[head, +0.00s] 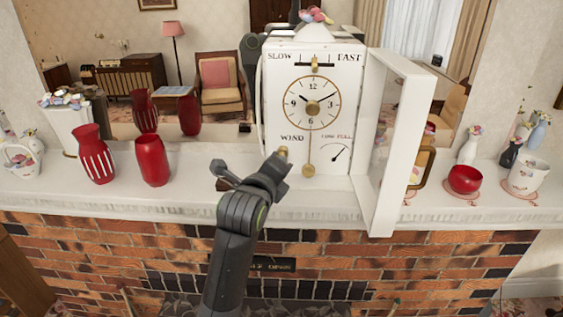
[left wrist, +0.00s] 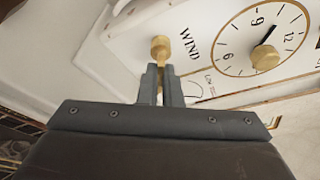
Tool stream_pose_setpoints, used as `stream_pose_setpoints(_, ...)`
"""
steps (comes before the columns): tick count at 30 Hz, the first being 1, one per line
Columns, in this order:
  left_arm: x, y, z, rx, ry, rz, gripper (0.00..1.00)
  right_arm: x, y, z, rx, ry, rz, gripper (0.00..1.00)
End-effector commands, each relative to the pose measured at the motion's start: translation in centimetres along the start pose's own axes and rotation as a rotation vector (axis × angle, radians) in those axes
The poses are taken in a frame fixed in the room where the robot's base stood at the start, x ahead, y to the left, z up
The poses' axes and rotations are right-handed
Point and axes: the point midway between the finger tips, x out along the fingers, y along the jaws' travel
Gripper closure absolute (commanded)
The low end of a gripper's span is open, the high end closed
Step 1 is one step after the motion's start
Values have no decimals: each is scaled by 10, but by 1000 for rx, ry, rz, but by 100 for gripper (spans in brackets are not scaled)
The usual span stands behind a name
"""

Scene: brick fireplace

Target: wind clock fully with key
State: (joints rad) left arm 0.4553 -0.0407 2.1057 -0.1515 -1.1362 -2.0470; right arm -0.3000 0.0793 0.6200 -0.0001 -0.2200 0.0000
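The white clock (head: 314,105) stands on the mantel with its glazed door (head: 391,140) swung open to the right. Its round dial (head: 312,103) has a brass centre, with a WIND label below left and a small gauge (head: 340,153) below right. My left gripper (head: 283,158) is in front of the clock's lower left, by the WIND label. In the left wrist view, its narrow fingers (left wrist: 161,84) are closed around the stem of a brass key (left wrist: 160,48), whose rounded end sticks out beyond them. I cannot tell whether the key touches the clock. My right gripper is out of view.
Red vases (head: 152,160) stand on the mantel left of the clock. A red bowl (head: 465,179) and a white floral pot (head: 527,176) stand to the right, beyond the door. A mirror behind reflects the room. The brick front (head: 420,262) lies below the mantel edge.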

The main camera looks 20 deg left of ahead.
Motion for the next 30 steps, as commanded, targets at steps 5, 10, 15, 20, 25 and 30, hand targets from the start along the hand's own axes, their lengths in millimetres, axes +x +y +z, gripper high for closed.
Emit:
stream_pose_setpoints(5,1,-4,0,172,1,52,100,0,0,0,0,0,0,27)
stream_pose_setpoints(10,2,-5,0,324,1,99,100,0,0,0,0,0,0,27)
stream_pose_setpoints(15,2,-5,0,364,1,110,100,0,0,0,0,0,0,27)
stream_pose_setpoints(20,2,-5,0,362,0,109,100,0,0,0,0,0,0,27)
stream_pose_setpoints(25,2,-6,0,430,0,129,100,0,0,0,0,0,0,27)
stream_pose_setpoints(30,3,-8,-1,615,1,186,100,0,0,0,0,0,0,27)
